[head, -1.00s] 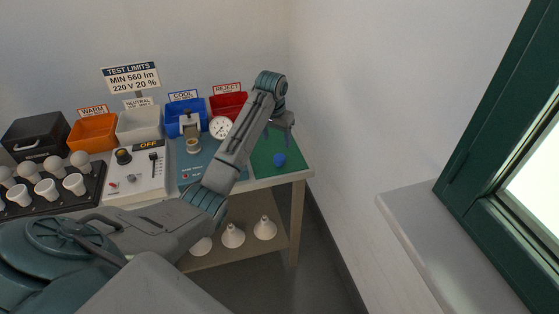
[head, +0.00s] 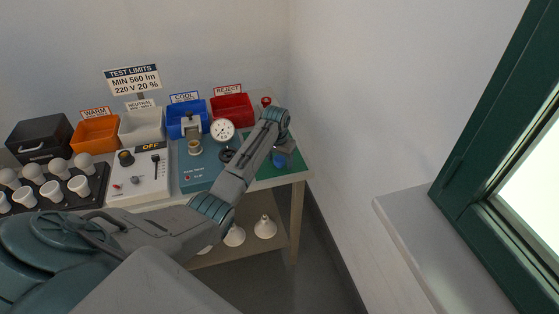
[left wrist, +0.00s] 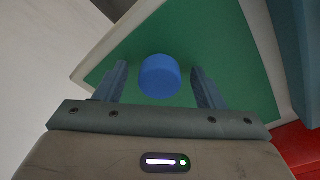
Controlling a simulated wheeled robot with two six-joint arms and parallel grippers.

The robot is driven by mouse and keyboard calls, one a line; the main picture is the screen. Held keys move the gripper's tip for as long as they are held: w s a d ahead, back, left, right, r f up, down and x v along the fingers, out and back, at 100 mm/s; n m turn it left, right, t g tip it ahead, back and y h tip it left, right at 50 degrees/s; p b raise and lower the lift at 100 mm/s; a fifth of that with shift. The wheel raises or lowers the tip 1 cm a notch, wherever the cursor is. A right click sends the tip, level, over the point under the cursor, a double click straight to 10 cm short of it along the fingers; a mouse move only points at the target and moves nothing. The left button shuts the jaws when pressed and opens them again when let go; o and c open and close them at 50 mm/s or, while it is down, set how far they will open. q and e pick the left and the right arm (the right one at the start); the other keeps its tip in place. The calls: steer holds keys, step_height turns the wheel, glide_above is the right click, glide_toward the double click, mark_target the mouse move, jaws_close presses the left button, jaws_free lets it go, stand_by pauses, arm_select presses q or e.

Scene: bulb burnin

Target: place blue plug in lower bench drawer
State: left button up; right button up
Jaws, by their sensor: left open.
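The blue plug (left wrist: 160,76) stands on the green mat (left wrist: 215,35) in the left wrist view, between the two open fingers of my left gripper (left wrist: 160,88), with gaps on both sides. In the head view the blue plug (head: 279,160) shows partly under my left gripper (head: 282,158) at the right end of the bench. A black drawer box (head: 39,140) with a handle stands at the bench's far left; it looks shut. I cannot tell whether it is the lower bench drawer. My right gripper is not in view.
Blue (head: 186,117) and red bins (head: 232,109) stand behind a dial gauge (head: 222,130). The wall is close on the right. Bulbs stand on the lower shelf (head: 240,217).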

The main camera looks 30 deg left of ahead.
mark_target(280, 160)
arm_select(q)
steer(key=c, duration=1.1)
steer(key=shift+r, duration=0.1)
steer(key=shift+r, duration=0.2)
steer(key=r, duration=0.1)
steer(key=b, duration=0.1)
steer(key=r, duration=0.1)
steer(key=shift+s+d+r+b, duration=0.25)
steer(key=shift+s+r+b, duration=0.1)
steer(key=shift+s+d+r+b, duration=0.3)
steer(key=shift+s+d, duration=1)
steer(key=shift+s, duration=0.9)
steer(key=shift+s+d+r+b, duration=0.25)
steer(key=shift+s+d, duration=1.1)
steer(key=shift+s, duration=0.8)
steer(key=shift+s+d+r+b, duration=0.3)
steer(key=shift+s+d, duration=1)
steer(key=shift+s, duration=0.9)
